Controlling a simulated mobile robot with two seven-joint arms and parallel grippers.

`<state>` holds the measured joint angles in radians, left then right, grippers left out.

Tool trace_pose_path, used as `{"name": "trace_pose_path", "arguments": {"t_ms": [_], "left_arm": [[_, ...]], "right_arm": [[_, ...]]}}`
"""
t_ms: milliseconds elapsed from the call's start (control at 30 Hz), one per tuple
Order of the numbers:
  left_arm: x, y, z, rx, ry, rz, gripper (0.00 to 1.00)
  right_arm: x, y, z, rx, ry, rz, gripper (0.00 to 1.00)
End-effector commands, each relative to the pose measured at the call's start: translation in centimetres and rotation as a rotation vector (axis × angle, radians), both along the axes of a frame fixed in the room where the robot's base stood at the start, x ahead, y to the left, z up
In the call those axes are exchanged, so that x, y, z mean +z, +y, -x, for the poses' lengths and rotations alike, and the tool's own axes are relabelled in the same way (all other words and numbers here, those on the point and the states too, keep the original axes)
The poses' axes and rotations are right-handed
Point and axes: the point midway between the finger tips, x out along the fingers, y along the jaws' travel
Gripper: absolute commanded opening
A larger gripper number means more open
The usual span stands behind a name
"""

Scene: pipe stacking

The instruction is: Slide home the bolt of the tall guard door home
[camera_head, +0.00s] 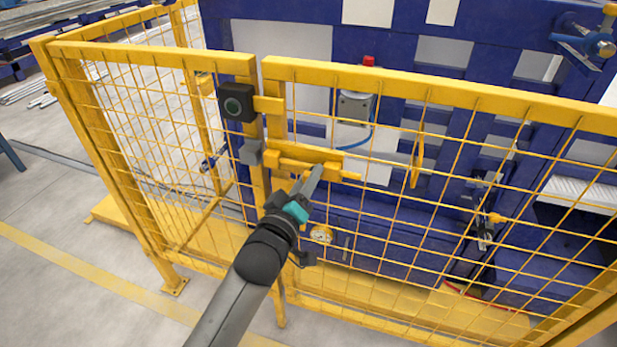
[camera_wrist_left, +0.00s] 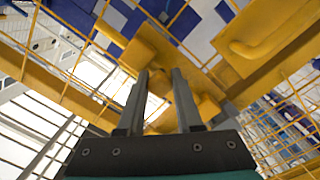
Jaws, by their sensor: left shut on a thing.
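The tall guard door is a yellow frame with wire mesh (camera_head: 440,90), standing beside a fixed mesh panel with a narrow gap between them. Its yellow bolt (camera_head: 345,176) lies across the door's left side, below the top rail. A grey block (camera_head: 250,152) sits on the post to the left of the bolt. My left gripper (camera_head: 315,172) reaches the bolt from the front. In the left wrist view its two grey fingers (camera_wrist_left: 160,78) stand around a yellow part, shut on the bolt's handle. I cannot tell whether the bolt's end is in the grey block. My right gripper is not in view.
A black box with a round button (camera_head: 237,103) is on the post above the grey block. A blue machine (camera_head: 400,50) stands behind the mesh. A grey box with a red top (camera_head: 355,104) is behind the door. Open floor (camera_head: 70,270) lies at the front left.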

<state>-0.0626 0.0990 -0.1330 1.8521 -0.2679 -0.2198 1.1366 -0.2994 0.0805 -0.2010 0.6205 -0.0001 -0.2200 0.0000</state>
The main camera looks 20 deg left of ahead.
Motion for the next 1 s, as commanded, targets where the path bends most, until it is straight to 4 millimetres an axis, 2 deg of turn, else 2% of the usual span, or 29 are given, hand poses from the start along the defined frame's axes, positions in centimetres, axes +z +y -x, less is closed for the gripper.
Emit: {"name": "trace_pose_path", "arguments": {"t_ms": [400, 467, 733, 1000], "left_arm": [[0.2, 0.2, 0.0, -0.001, -0.004, -0.002, 0.0], [0.2, 0.8, -0.1, -0.001, -0.004, -0.004, 0.0], [0.3, 5.2, -0.2, 0.0, -0.002, -0.005, 0.0], [0.2, 6.2, -0.3, 0.003, -0.006, -0.001, 0.0]], "right_arm": [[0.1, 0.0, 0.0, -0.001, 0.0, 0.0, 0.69], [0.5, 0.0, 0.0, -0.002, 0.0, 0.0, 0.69], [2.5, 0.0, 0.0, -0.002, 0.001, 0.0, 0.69], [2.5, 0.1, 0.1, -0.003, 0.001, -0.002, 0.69]]}}
